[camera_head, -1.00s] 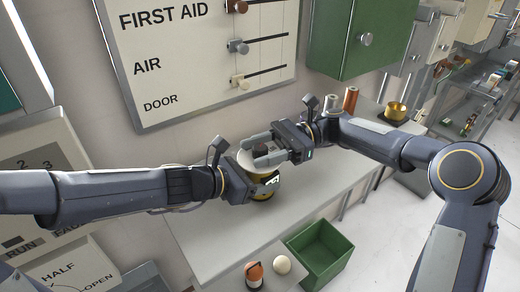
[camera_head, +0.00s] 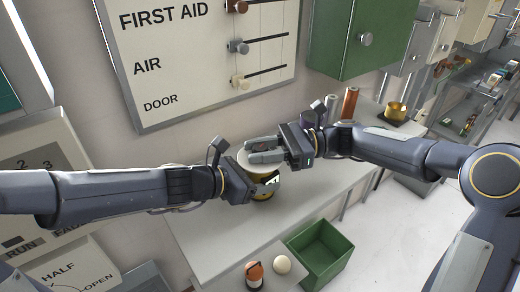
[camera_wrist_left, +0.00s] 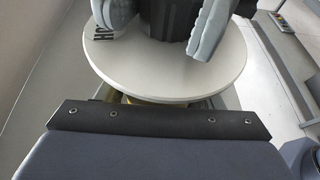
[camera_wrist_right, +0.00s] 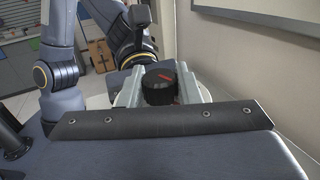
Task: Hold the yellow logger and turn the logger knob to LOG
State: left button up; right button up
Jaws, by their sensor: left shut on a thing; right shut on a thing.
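The yellow logger (camera_head: 264,192) stands on the white bench, with a round white dial plate (camera_head: 243,160) on top. My left gripper (camera_head: 268,182) is shut on the logger's body from the left, below the plate. My right gripper (camera_head: 264,151) is above the plate and shut on the black logger knob (camera_wrist_right: 158,90). The knob carries a red mark in the right wrist view. In the left wrist view the ribbed knob (camera_wrist_left: 171,18) sits between the right gripper's fingers. Only part of a word shows on the plate, so I cannot read the setting.
Copper-coloured cylinders (camera_head: 350,102) and a brass cup (camera_head: 396,111) stand behind my right wrist. A lettered panel (camera_head: 200,60) is on the wall.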

jog(key=shift+r+m+t, duration=0.1)
jog(key=shift+m+t, duration=1.5)
jog(key=shift+t, duration=0.9)
jog(key=o, duration=1)
jog(key=shift+c, duration=0.2)
jog(key=shift+d, duration=0.15)
jog(key=d, duration=1.1)
jog(key=shift+s+d, duration=0.4)
jog(key=shift+s, duration=0.05)
pick_arm(q)
jog(key=o, duration=1.3)
jog(key=shift+a, duration=0.1)
